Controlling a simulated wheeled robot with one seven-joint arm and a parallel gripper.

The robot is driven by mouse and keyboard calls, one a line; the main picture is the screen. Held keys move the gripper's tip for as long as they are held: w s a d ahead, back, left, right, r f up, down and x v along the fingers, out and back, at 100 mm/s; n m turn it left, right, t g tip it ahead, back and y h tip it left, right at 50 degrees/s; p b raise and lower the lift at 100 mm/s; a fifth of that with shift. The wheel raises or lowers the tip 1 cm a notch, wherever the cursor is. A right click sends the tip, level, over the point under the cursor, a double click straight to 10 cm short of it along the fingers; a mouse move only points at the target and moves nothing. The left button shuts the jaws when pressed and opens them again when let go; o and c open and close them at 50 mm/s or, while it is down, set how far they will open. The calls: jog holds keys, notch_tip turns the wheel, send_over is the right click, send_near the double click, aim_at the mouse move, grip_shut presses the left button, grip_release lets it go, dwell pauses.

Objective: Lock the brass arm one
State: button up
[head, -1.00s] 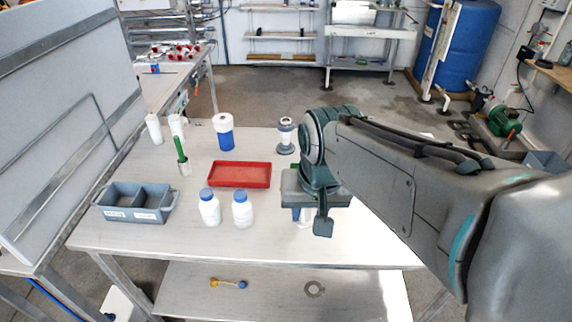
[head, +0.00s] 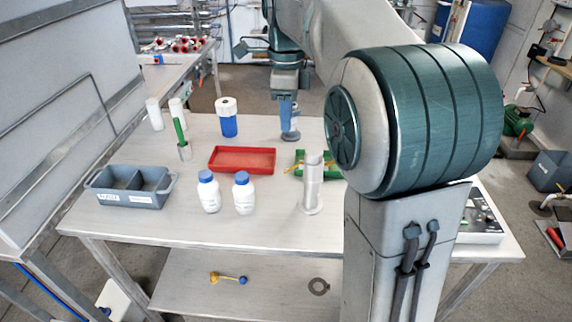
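A green tray or block (head: 325,172) with a yellow, brass-coloured bar (head: 296,167) on it sits on the bench, partly hidden behind a steel cylinder and my arm. I cannot tell whether the bar is locked. A small yellow piece with a blue end (head: 229,278) lies on the lower shelf. My gripper (head: 288,122) points down at the bench's far edge, in front of or at a grey flanged spool (head: 291,136), whose upper part it hides. I cannot tell whether the fingers touch the spool or are shut.
An upright steel cylinder (head: 313,190) stands in front of the green piece. A red tray (head: 242,159), white bottles (head: 244,195), a blue-and-white canister (head: 228,119) and a grey divided bin (head: 130,190) share the bench. A ring (head: 319,287) lies on the shelf.

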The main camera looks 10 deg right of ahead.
aim_at(287, 170)
notch_tip(287, 170, down, 13)
jog(key=shift+f+b, duration=0.2)
jog(key=shift+b, duration=0.45)
grip_shut()
